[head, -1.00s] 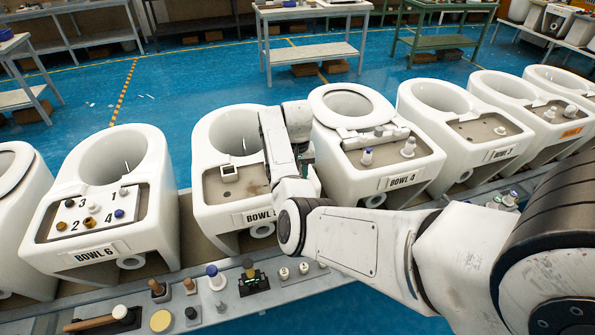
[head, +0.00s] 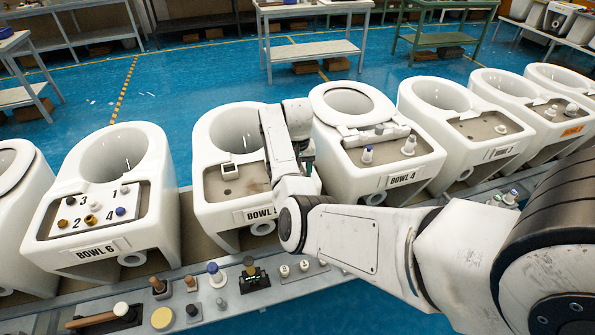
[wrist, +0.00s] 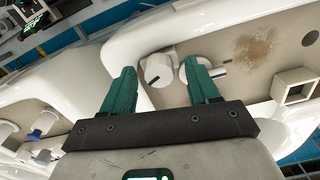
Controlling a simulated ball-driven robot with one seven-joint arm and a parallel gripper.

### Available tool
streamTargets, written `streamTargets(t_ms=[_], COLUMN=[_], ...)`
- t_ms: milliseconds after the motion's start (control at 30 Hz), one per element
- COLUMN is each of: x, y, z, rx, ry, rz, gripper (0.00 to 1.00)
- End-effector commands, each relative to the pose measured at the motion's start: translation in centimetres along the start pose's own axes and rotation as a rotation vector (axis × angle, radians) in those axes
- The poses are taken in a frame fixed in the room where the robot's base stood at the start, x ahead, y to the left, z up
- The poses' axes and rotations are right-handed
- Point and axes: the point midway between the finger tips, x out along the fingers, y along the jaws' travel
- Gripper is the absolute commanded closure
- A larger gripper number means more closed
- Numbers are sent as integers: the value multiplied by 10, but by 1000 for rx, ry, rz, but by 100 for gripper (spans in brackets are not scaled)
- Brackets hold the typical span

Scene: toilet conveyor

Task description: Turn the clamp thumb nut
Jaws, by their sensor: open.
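In the wrist view, a white round knob (wrist: 160,69) with a dark slot mark sits on the beige deck of a white bowl. It looks like the thumb nut, though I cannot be sure. A second white rounded part (wrist: 194,73) stands just right of it, partly behind the right finger. My gripper (wrist: 160,72) is open, its two green fingers on either side of the knob in the picture. I cannot tell if they touch it. In the head view my arm covers the right side of the bowl marked BOWL 5 (head: 215,213), hiding the knob.
BOWL 4 (head: 425,160) stands close on the right and BOWL 6 (head: 60,240) on the left. A square white socket (wrist: 293,86) sits on the same deck. A grey bench strip (head: 215,307) with several small tools runs along the front.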

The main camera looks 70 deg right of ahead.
Motion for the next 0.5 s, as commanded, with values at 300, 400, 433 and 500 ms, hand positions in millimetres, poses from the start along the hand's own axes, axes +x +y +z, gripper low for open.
streamTargets(t_ms=[300,400,433,500], x=[-24,-43,-49,-63], y=[0,0,0,0], z=[-1,-2,-1,-1], rx=[0,1,1,1], ry=[5,5,5,5], rz=[-1,0,0,0], gripper=[40,40,40,40])
